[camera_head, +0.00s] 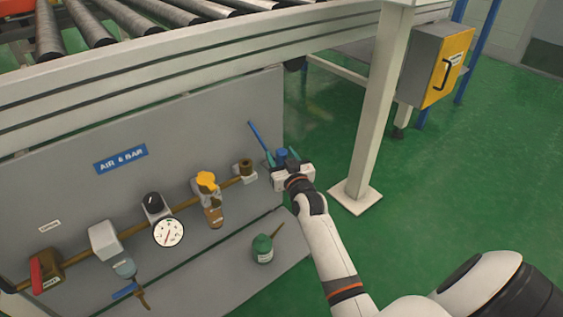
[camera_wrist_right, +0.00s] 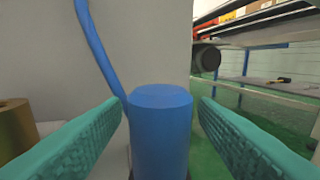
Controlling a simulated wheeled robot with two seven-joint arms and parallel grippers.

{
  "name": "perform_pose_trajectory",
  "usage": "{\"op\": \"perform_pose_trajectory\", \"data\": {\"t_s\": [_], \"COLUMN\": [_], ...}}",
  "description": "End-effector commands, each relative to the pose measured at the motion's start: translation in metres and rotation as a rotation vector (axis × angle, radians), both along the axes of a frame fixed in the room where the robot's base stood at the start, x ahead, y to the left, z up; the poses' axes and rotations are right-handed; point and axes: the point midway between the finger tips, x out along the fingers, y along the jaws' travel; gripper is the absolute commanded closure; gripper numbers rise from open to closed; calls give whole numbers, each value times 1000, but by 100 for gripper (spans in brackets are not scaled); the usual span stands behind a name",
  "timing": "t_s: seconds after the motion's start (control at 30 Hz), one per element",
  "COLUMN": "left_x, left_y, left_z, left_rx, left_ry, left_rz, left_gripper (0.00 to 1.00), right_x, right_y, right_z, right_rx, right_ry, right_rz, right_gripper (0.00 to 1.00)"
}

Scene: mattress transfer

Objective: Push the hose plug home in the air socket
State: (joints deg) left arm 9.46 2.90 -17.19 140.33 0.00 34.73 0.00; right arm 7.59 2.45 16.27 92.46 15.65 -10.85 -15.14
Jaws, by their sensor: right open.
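The blue hose plug (camera_head: 282,154) stands upright at the right end of the panel. It also shows in the right wrist view (camera_wrist_right: 160,132), centred between my fingers. A thin blue hose (camera_head: 256,137) rises up and left beside it. My right gripper (camera_head: 283,160) is open, its teal fingers on either side of the plug with a visible gap on each side. The brass socket (camera_head: 245,168) sits at the end of the brass pipe, left of the plug and apart from it. Its edge shows at the left of the right wrist view (camera_wrist_right: 14,126). My left gripper is not in view.
The grey panel (camera_head: 75,190) carries a gauge (camera_head: 168,232), a yellow-topped valve (camera_head: 207,183) and a red-handled valve (camera_head: 45,270). A green can (camera_head: 262,248) stands below. A conveyor (camera_head: 180,60) runs above.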

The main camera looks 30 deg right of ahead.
Motion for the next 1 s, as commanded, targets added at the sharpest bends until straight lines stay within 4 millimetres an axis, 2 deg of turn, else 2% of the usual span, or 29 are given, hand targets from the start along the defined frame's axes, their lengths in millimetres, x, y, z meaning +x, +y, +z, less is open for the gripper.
{"op": "perform_pose_trajectory", "data": {"t_s": [0.07,0.3,0.4,0.73,0.8,0.87,1.0], "left_x": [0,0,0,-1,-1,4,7], "left_y": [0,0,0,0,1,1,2], "left_z": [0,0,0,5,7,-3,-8], "left_rx": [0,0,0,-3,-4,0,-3], "left_ry": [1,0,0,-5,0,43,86], "left_rz": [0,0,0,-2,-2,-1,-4], "left_gripper": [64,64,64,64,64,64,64], "right_x": [0,-1,0,-1,0,0,0], "right_y": [0,0,0,0,0,0,0], "right_z": [0,0,1,8,15,23,44], "right_rx": [0,0,0,0,-1,-1,-1], "right_ry": [0,0,-2,-2,-3,-4,-3], "right_rz": [0,0,0,0,0,0,0], "right_gripper": [46,84,96,96,96,96,96]}}
